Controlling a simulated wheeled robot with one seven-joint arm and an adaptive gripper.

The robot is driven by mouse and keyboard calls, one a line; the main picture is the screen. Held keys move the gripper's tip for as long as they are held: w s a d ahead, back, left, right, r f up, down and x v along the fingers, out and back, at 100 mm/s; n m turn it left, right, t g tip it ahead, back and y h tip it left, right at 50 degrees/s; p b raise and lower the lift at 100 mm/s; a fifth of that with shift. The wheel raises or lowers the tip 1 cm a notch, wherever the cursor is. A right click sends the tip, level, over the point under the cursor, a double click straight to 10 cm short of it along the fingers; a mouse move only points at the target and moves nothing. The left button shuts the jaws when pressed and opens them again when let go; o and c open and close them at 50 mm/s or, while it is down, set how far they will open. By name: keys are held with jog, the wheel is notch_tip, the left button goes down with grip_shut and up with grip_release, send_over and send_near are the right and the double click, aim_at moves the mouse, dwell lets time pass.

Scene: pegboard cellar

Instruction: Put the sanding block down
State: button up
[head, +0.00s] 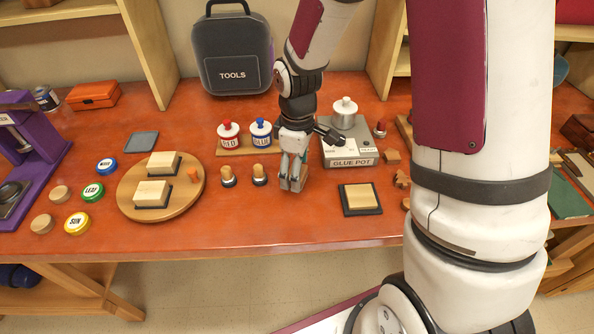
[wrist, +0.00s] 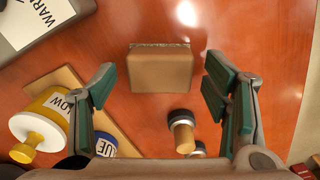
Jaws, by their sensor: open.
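The sanding block (wrist: 160,70), tan with a speckled grey edge, lies between my gripper's fingers in the wrist view and appears to rest on the orange-red bench. My gripper (wrist: 159,75) is open, with a gap between the block and each finger. In the head view my gripper (head: 291,186) points down at the bench, right of two small wooden-topped stamps (head: 260,175). There the block is mostly hidden behind the fingers.
A glue pot unit (head: 350,155) stands behind right, and paint jars (head: 229,134) behind left. A block on a dark pad (head: 360,199) lies to the right. A round board (head: 188,202) with two pale blocks is left. The front bench strip is clear.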

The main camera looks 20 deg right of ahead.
notch_tip(320, 180, up, 11)
jog(key=s+r+m+t, duration=0.2)
jog(key=s+r+m, duration=0.3)
jog(key=s, duration=0.4)
jog(key=s+r+m+t, duration=0.3)
jog(key=s+r+m, duration=0.1)
jog(key=s+r, duration=0.4)
jog(key=shift+s+d+r+m, duration=0.15)
jog(key=shift+s+r+m, duration=0.2)
jog(key=shift+s, duration=0.7)
jog(key=shift+o, duration=0.5)
